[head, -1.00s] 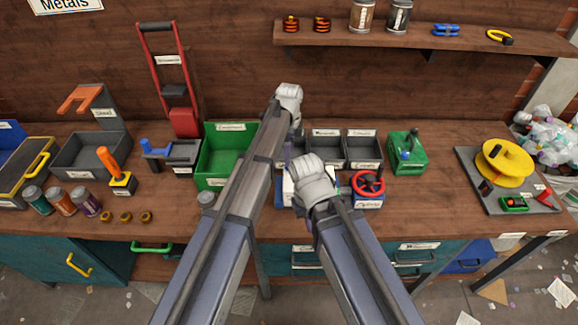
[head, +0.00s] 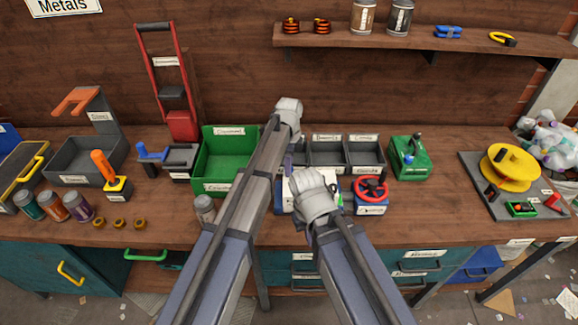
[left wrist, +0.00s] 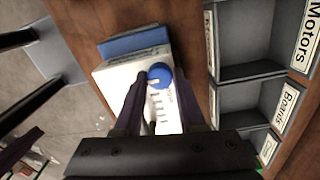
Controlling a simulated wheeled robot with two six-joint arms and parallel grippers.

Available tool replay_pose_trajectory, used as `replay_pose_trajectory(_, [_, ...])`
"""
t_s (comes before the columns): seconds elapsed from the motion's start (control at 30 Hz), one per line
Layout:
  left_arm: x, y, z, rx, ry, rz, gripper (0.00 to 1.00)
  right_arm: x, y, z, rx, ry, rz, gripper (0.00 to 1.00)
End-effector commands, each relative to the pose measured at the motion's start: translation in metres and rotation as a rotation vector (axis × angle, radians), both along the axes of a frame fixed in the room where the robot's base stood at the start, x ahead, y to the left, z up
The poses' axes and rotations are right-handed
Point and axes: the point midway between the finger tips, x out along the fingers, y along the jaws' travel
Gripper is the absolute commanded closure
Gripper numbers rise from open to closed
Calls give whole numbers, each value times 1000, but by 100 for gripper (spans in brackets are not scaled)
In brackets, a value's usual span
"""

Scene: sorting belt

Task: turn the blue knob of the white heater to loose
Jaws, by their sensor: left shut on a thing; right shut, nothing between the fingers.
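The white heater (head: 286,189) stands on the bench, mostly hidden in the head view behind my arms. The left wrist view shows its white body (left wrist: 115,80), its blue knob (left wrist: 160,75) and a scale of dark marks beside the knob. My left gripper (left wrist: 158,88) has its dark fingers on either side of the blue knob and is shut on it. In the head view my left gripper (head: 288,163) reaches down at the heater. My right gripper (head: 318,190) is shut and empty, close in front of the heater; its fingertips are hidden.
A green bin (head: 228,157) stands left of the heater. Grey compartment bins (head: 327,154) stand behind it. A box with a red wheel (head: 370,188) is close on the right.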

Motion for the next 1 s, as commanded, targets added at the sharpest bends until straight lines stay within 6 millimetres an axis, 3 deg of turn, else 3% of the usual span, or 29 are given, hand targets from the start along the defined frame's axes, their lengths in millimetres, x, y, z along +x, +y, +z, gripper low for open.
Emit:
replay_pose_trajectory(0.03, [0, 0, 0, 0, 0, 0, 71, 0, 0, 0, 0, 0, 0, 100])
replay_pose_trajectory(0.3, [0, 0, 0, 0, 0, 0, 100, 0, 0, 0, 0, 0, 0, 100])
replay_pose_trajectory(0.67, [0, 0, 0, 0, 0, 21, 100, 0, 0, 0, 0, 0, 0, 100])
replay_pose_trajectory(1.0, [0, 0, 0, -1, 0, 230, 100, 0, 0, 0, 0, 0, 0, 100])
